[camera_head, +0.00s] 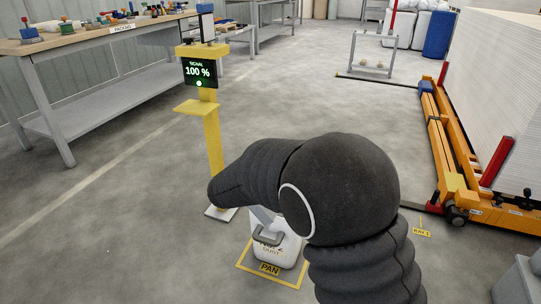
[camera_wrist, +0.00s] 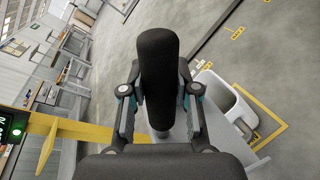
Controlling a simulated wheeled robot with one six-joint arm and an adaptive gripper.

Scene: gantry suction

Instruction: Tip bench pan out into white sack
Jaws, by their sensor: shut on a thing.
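My gripper (camera_wrist: 158,122) is shut on the thick black handle (camera_wrist: 158,65) of what looks like the bench pan. A grey flat part of the pan (camera_wrist: 243,152) shows beyond the fingers, beside the sack. In the head view a little grey of the pan (camera_head: 262,214) shows under my arm, near the sack's top. My arm hides the gripper there. The pan's contents and exact tilt are hidden.
A yellow post (camera_head: 212,140) with a screen reading 100 % stands just behind my arm. A packing bench (camera_head: 85,50) is at the left. An orange lift frame (camera_head: 440,140) with stacked white sheets is at the right.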

